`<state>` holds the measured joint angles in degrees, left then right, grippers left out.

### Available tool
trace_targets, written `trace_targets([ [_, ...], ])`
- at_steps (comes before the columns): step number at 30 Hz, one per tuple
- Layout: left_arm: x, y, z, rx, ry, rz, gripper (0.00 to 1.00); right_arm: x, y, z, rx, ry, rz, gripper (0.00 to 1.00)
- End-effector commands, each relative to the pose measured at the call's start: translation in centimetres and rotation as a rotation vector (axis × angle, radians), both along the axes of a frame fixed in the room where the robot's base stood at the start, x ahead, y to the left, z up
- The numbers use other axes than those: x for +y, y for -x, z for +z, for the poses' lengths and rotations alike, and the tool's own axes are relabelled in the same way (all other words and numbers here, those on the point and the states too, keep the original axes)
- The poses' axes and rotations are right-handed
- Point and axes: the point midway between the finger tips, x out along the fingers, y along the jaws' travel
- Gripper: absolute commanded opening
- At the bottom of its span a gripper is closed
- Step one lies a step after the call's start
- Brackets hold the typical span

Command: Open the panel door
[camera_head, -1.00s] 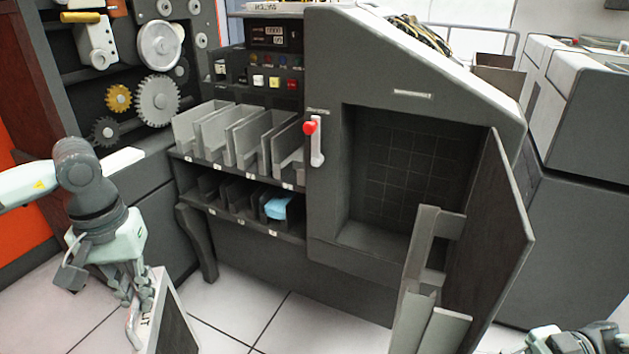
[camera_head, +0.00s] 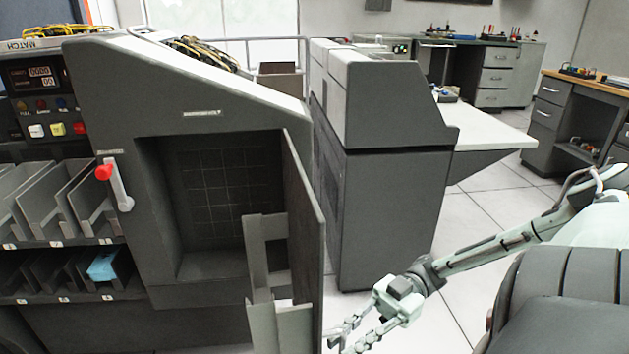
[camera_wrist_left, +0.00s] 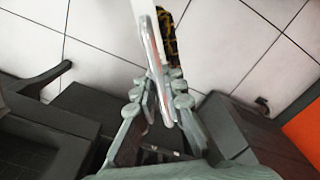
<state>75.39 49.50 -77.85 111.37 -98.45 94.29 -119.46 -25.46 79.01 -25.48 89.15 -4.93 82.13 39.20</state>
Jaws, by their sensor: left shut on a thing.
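The panel door (camera_head: 308,240) of the dark grey machine stands swung outward in the head view, seen nearly edge-on. The dark recess (camera_head: 220,195) behind it is exposed, with a grid on its back wall. My right gripper (camera_head: 338,345) is open and empty, low in front of the machine and just right of the door's lower edge; I cannot tell whether it touches the door. My left gripper (camera_wrist_left: 160,95) shows only in the left wrist view, shut on a flat pale object (camera_wrist_left: 149,45) with a thin edge. The floor lies below it.
A lever with a red knob (camera_head: 104,172) is left of the recess, near card bins (camera_head: 60,205). Another cabinet (camera_head: 385,215) stands behind the door.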

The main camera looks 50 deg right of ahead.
Motion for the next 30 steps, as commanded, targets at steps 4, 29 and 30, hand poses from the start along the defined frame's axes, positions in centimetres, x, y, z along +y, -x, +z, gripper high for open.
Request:
trace_targets([
  [4, 0.0, -0.2, 0.3, -0.007, 0.003, 0.0, 0.0, -2.3, 0.2, 0.0, 0.001, 0.004, -0.003, 0.19],
  [29, -0.1, -0.2, 0.3, -0.007, 0.003, 0.0, 0.0, -11.1, 1.3, 0.1, 0.002, 0.002, -0.002, 0.19],
  [30, -0.1, -0.2, 0.3, -0.007, 0.003, 0.0, 0.0, -11.1, 1.3, 0.1, 0.002, 0.002, -0.002, 0.19],
])
